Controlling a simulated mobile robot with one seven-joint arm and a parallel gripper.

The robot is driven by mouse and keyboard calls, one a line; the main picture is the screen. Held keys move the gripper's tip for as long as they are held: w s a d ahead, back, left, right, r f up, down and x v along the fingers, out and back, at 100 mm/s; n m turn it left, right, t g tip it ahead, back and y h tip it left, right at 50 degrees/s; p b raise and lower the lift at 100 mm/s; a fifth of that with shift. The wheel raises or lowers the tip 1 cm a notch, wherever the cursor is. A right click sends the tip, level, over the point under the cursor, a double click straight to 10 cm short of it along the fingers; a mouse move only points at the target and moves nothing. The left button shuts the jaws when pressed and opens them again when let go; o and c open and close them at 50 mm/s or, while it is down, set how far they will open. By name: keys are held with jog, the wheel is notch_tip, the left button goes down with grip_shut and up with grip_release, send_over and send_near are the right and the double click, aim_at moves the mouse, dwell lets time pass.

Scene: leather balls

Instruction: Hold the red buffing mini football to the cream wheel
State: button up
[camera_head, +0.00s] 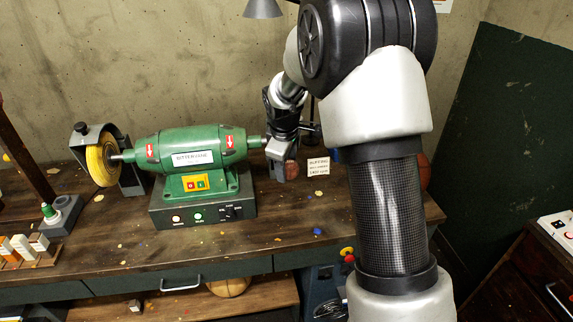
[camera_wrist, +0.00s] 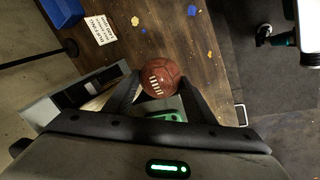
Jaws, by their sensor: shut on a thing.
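The red-brown mini football (camera_wrist: 160,77) with white laces sits between the two fingers of my gripper (camera_wrist: 157,88) in the wrist view. My gripper is shut on it. In the head view my gripper (camera_head: 285,158) is at the right end of the green buffing machine (camera_head: 195,160), above the bench. A pale cream patch (camera_wrist: 98,101) shows inside a grey guard left of the fingers in the wrist view, probably the cream wheel. The gripper and arm hide that wheel in the head view. I cannot tell whether the ball touches it.
A yellow wheel (camera_head: 101,160) in a grey guard is on the machine's left end. A small sign (camera_head: 318,167) stands on the bench (camera_head: 285,225) right of my gripper. Another brown ball (camera_head: 424,172) is partly behind my arm. An orange-brown ball (camera_head: 229,287) lies below the bench.

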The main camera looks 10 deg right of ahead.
jog(key=s+f+b, duration=0.1)
jog(key=s+b, duration=0.1)
jog(key=s, duration=0.5)
jog(key=shift+b, duration=0.4)
dwell(1.6)
